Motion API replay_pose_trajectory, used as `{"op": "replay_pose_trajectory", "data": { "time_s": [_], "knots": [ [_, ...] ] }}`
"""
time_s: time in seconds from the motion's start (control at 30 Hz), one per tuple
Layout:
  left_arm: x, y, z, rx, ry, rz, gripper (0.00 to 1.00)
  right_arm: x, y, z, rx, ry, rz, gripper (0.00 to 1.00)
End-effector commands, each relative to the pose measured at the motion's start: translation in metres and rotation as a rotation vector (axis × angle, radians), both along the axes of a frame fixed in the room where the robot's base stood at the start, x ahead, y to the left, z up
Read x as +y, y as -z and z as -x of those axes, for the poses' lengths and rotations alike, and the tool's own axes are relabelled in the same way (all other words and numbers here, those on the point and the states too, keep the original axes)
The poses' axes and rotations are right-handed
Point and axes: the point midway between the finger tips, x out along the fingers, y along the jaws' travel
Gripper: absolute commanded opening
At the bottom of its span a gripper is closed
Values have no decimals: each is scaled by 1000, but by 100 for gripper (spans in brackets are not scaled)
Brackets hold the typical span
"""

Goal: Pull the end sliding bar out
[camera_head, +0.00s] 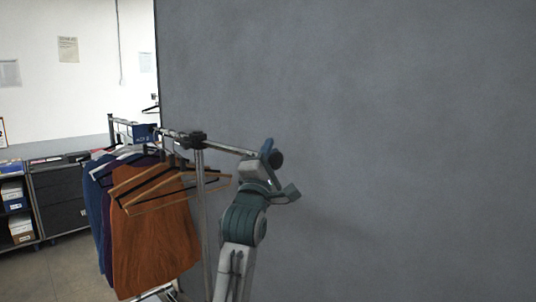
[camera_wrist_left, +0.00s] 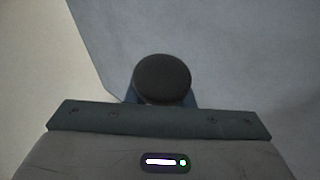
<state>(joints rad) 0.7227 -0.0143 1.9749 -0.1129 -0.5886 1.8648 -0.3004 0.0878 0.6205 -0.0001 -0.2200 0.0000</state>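The end sliding bar (camera_head: 228,149) is a thin metal bar at the near right end of the garment rack's rail. It runs from a black clamp (camera_head: 193,139) towards my left gripper (camera_head: 266,150). A round black knob (camera_head: 277,159) shows at the gripper, in line with the bar. The knob (camera_wrist_left: 162,78) fills the middle of the left wrist view, just above the gripper body. Blue finger edges show on both sides of it. The knob hides most of the fingers, so I cannot tell whether they are shut on the bar. My right gripper is not in view.
Several garments, including an orange one (camera_head: 155,240), hang on the rack, with wooden hangers (camera_head: 165,187) near the clamp. A large grey wall (camera_head: 390,110) stands behind the arm. Dark drawers (camera_head: 58,198) and a shelf with boxes (camera_head: 20,228) stand at the left.

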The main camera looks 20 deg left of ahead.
Motion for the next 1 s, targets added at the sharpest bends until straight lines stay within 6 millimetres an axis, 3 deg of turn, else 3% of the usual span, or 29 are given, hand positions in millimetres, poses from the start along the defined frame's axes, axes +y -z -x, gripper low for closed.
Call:
{"op": "replay_pose_trajectory", "data": {
  "time_s": [0.03,0.1,0.47,0.8,1.0],
  "knots": [
    [-1,3,-1,4,2,1,31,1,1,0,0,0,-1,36],
    [-1,2,0,3,2,2,41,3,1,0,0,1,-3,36],
    [-1,7,6,2,1,1,41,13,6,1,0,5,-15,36],
    [-6,41,61,0,2,1,41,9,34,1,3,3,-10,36],
    [-8,54,85,2,2,1,41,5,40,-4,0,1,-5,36]
  ]
}}
